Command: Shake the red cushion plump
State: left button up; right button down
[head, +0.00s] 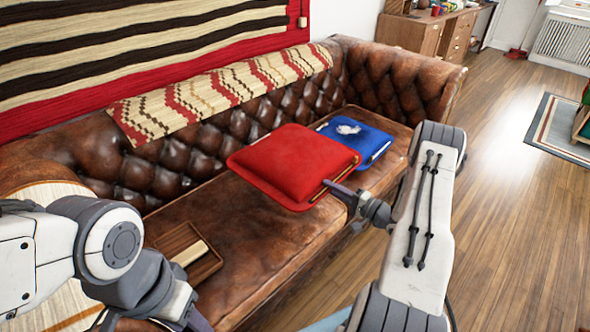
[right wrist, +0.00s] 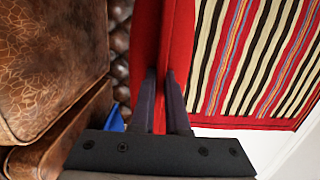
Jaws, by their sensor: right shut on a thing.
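The red cushion (head: 285,162) is a flat square with a piped edge. In the head view it is held level over the leather sofa seat, partly overlapping a blue cushion. My right gripper (head: 332,188) is shut on its near right edge. In the right wrist view the two dark fingers (right wrist: 160,95) pinch the red cushion (right wrist: 178,40) between them. My left gripper (head: 160,318) is low at the left of the head view, away from the cushion, and its fingertips are cut off by the frame's bottom edge.
The blue cushion (head: 374,138) with a white crumpled thing (head: 347,129) lies on the brown sofa (head: 250,255). A wooden tray (head: 205,268) with a cream strip sits on the seat at left. A zigzag throw (head: 215,92) covers the backrest. Open wooden floor lies at right.

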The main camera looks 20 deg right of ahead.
pick_arm(q)
notch_tip(320, 180, up, 5)
jog(key=p, duration=0.6)
pick_arm(e)
notch_tip(320, 180, up, 5)
jog(key=shift+r, duration=0.15)
pick_arm(q)
notch_tip(320, 180, down, 6)
jog(key=b, duration=0.5)
jog(key=shift+r, duration=0.2)
pick_arm(e)
notch_tip(320, 180, down, 7)
jog(key=shift+f, duration=0.2)
